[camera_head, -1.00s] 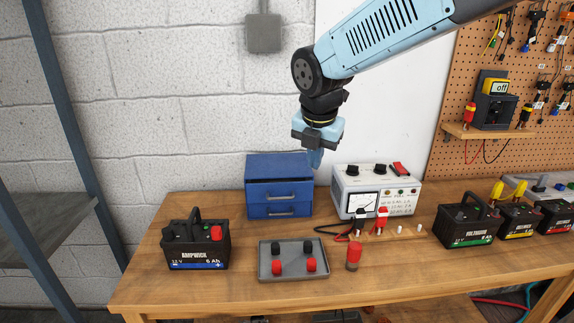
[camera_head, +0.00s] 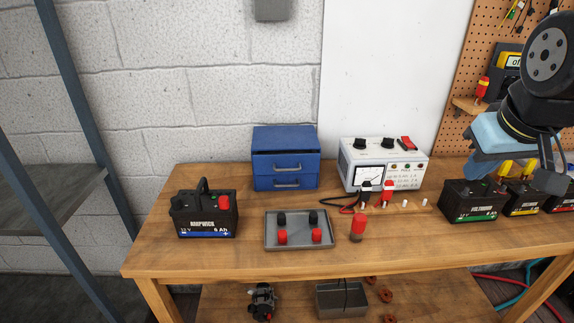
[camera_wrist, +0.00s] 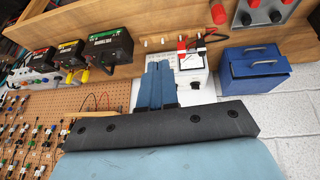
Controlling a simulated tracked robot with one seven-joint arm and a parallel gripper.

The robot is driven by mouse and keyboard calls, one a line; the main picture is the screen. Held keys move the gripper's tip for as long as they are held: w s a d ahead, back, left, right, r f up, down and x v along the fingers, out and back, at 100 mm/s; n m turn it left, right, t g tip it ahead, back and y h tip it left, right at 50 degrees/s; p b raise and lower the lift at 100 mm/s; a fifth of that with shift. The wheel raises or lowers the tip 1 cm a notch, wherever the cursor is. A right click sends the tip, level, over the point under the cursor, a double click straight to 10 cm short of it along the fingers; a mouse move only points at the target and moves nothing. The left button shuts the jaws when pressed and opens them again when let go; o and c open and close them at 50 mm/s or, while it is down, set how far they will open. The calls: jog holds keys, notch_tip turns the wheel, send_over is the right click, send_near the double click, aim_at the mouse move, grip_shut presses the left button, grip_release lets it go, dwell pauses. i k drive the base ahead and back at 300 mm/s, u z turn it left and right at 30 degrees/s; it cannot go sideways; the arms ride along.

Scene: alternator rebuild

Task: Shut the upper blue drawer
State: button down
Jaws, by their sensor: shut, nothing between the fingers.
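The blue drawer cabinet (camera_head: 286,138) stands at the back of the bench against the block wall. It has an upper drawer (camera_head: 286,164) and a lower drawer (camera_head: 287,182), each with a metal handle. The upper drawer's front seems to stand slightly proud, with a thin dark gap above it. In the wrist view, the cabinet (camera_wrist: 254,80) appears upside down at right. My gripper (camera_wrist: 158,66) is shut, with its blue fingers together and nothing between them. In the head view, my gripper (camera_head: 476,172) is above the right part of the bench, well away from the cabinet.
A white power supply (camera_head: 383,160) stands right of the cabinet. A grey tray (camera_head: 299,243) with red and black caps, and a red-and-black cylinder (camera_head: 358,229), are in front. One battery (camera_head: 203,212) is at left, several at right.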

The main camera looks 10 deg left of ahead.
aim_at(264, 163)
jog(key=u, duration=1.25)
jog(key=k, duration=0.5)
jog(key=z, duration=0.1)
jog(key=i, duration=0.5)
jog(key=z, duration=0.1)
